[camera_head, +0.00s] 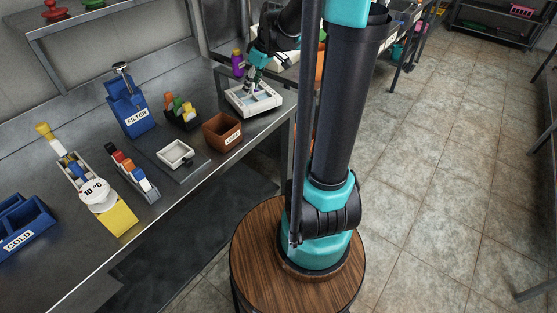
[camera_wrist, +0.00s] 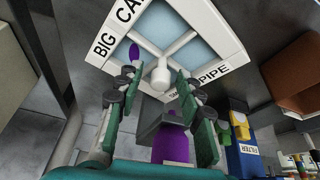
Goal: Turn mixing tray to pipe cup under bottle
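The mixing tray (camera_head: 262,104) is a white square tray on the far part of the bench. In the wrist view the tray (camera_wrist: 214,32) has pale blue compartments split by white bars, with labels reading BIG CAN and PIPE; another label is mostly hidden. A white round knob (camera_wrist: 162,76) stands at its middle. My gripper (camera_wrist: 157,78) has its fingers apart on either side of the knob, with gaps showing. In the head view my gripper (camera_head: 250,85) is over the tray. A purple bottle (camera_head: 237,60) stands behind the tray. A purple spot (camera_wrist: 134,53) shows in one compartment.
A brown box (camera_head: 222,133) stands near the tray's front left. A blue FILTER stand (camera_head: 130,108), a small white tray (camera_head: 175,153) and a yellow 10 °C block (camera_head: 112,216) are further left. A purple part (camera_wrist: 171,145) on a grey stand shows between my fingers.

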